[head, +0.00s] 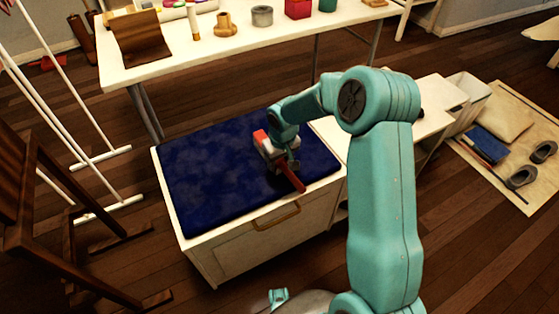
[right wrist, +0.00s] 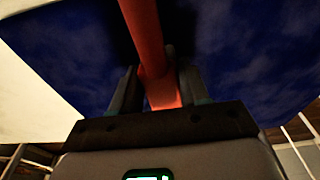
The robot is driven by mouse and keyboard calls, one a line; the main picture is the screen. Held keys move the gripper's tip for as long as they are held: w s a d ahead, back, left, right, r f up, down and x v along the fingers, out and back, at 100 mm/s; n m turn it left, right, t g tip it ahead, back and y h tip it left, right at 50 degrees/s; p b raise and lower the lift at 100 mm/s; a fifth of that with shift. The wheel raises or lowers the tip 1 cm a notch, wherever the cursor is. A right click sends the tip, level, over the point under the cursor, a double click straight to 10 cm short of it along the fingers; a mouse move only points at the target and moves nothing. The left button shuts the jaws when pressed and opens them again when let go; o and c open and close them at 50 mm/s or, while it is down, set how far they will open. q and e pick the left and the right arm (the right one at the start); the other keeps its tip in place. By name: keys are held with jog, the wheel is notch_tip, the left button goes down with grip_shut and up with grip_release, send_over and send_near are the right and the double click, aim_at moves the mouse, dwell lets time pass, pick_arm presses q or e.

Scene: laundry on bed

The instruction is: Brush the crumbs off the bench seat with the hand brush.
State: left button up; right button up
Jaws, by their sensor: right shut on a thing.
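The bench seat is a dark blue cushion (head: 215,165) on a white bench; it also fills the upper part of the right wrist view (right wrist: 230,60). My right gripper (head: 283,165) is over the right part of the cushion, near its front edge. It is shut on the red handle of the hand brush (head: 292,180). In the right wrist view the red handle (right wrist: 145,40) runs between the two dark fingers (right wrist: 155,88). I cannot make out the bristles or whether they touch the cushion. I cannot make out separate crumbs on the cushion. My left gripper is not in view.
A white table (head: 185,62) with several small items stands behind the bench. A wooden chair (head: 45,215) and a white rack (head: 75,150) stand at left. A low white shelf (head: 395,130) adjoins the bench at right. The cushion's left part is clear.

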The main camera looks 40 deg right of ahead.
jog(key=r, duration=0.3)
jog(key=shift+s+a+p, duration=0.1)
jog(key=shift+s+p, duration=0.2)
jog(key=shift+p, duration=0.05)
jog(key=shift+w+r+p, duration=0.1)
jog(key=shift+w+p, duration=0.1)
jog(key=shift+p, duration=0.15)
notch_tip(320, 180, up, 2)
jog(key=shift+s+r+p, duration=0.1)
jog(key=shift+s+p, duration=0.05)
jog(key=shift+p, duration=0.45)
jog(key=shift+r+p, duration=0.75)
jog(key=shift+r, duration=0.6)
jog(key=shift+f, duration=0.1)
